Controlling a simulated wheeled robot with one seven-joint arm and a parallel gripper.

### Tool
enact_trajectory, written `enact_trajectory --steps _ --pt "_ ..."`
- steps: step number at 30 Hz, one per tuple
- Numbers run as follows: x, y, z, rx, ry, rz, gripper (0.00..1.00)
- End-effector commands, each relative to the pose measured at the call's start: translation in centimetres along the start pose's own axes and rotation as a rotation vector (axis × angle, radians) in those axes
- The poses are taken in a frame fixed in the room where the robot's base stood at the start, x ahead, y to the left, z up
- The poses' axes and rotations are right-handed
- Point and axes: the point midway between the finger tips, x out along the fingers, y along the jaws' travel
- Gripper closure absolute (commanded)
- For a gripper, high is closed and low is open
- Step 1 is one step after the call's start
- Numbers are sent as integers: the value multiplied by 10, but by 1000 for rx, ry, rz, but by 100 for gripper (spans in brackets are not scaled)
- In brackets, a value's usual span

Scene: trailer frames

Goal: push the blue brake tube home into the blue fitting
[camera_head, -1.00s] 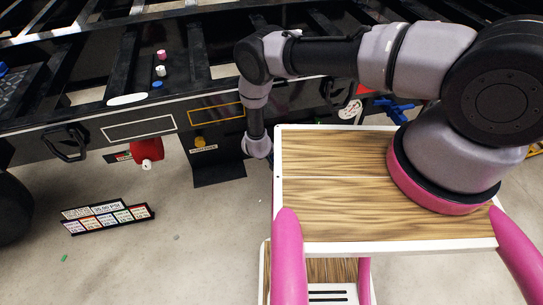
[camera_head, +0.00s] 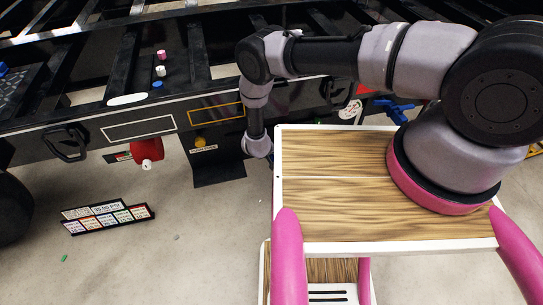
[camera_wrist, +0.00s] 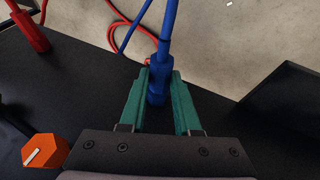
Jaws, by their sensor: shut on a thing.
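In the wrist view, the blue brake tube (camera_wrist: 169,28) runs down from the top edge into a thicker blue piece between my green fingers. My gripper (camera_wrist: 159,74) is shut on this blue piece at the tube's end. The piece's lower end sits over the black surface. I cannot tell the blue fitting apart from the tube's end here, nor how deep the tube sits. In the head view my arm hides the gripper and the work spot.
A red tube with a red connector (camera_wrist: 30,33) stands at upper left in the wrist view, and an orange knob (camera_wrist: 44,151) is at lower left. In the head view, a red part (camera_head: 147,150) hangs under the black trailer frame (camera_head: 95,130). Blue handles (camera_head: 396,108) show behind my arm.

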Motion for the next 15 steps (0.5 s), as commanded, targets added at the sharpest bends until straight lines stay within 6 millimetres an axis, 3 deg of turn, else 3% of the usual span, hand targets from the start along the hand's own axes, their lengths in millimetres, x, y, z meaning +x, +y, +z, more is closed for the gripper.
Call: enact_trajectory --steps 15 --pt "4 0 -10 2 0 0 100"
